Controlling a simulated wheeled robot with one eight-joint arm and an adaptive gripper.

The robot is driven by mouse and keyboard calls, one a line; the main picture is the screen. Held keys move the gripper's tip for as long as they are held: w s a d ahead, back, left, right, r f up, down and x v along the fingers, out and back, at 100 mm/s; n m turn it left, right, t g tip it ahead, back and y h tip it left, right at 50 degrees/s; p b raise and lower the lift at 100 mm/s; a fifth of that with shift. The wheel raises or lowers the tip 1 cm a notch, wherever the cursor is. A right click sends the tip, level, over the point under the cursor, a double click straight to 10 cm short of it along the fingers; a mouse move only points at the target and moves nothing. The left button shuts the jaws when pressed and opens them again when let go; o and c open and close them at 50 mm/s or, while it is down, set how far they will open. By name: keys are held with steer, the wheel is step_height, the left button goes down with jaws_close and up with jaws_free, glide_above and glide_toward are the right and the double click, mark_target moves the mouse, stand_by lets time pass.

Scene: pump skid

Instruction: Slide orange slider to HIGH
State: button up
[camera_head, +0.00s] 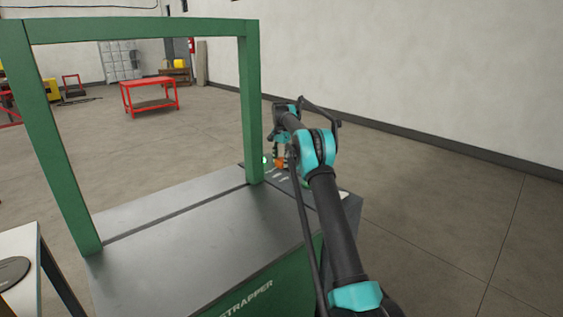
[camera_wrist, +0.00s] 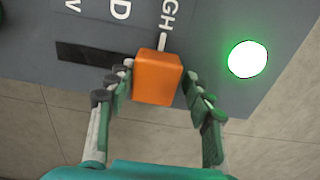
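The orange slider (camera_wrist: 158,78) is a block knob on a grey panel (camera_wrist: 225,22). It stands at the right end of a dark slot (camera_wrist: 88,54), beside a white pointer line and a partly hidden label ending in "GH". My gripper (camera_wrist: 160,72) straddles the slider, one finger on each side. The left finger is very close to it or touching; a narrow gap shows at the right finger. In the head view the slider (camera_head: 281,161) is a small orange patch, and my arm hides most of my gripper.
A lit green lamp (camera_wrist: 248,59) is just right of my right finger. A green frame post (camera_head: 252,105) rises left of my arm from the grey machine top (camera_head: 190,230). A red table (camera_head: 150,95) stands far behind on open floor.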

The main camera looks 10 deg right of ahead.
mark_target(281, 158)
steer(key=shift+o, duration=0.8)
steer(key=shift+r, duration=3.75)
